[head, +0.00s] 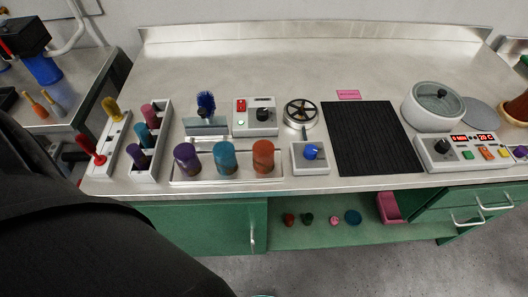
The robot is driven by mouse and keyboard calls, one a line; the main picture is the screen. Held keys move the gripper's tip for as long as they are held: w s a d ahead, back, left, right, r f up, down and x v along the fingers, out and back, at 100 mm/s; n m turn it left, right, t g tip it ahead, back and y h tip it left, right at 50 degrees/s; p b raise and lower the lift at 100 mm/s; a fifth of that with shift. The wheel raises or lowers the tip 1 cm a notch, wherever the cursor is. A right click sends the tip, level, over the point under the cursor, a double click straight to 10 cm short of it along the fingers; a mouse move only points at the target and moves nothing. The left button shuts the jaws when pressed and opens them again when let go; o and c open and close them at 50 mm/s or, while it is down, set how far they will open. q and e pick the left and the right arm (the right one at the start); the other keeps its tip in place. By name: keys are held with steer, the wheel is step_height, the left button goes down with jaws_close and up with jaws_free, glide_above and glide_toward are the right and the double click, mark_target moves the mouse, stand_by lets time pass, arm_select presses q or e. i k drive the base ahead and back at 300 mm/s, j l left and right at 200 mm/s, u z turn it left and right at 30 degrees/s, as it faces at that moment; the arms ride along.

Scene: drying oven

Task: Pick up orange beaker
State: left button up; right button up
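An orange beaker (263,158) stands upright at the right end of a shallow metal tray (205,181) near the front edge of the steel bench. A teal beaker (225,157) stands just to its left, and a purple beaker (187,158) stands at the tray's left end. Neither gripper shows in the head view. A large dark shape, probably part of my own arm, covers the lower left of the picture.
A device with a blue knob (310,157) stands close to the orange beaker's right. A control box (254,117) stands behind it. White racks (142,173) with coloured items stand left of the tray. A black mat (372,140) and a white pot (431,108) are further right. The bench's back is clear.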

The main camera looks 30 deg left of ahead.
mark_target(263, 154)
steer(key=k+j+u, duration=0.1)
steer(key=u, duration=1.05)
steer(key=k+j, duration=0.1)
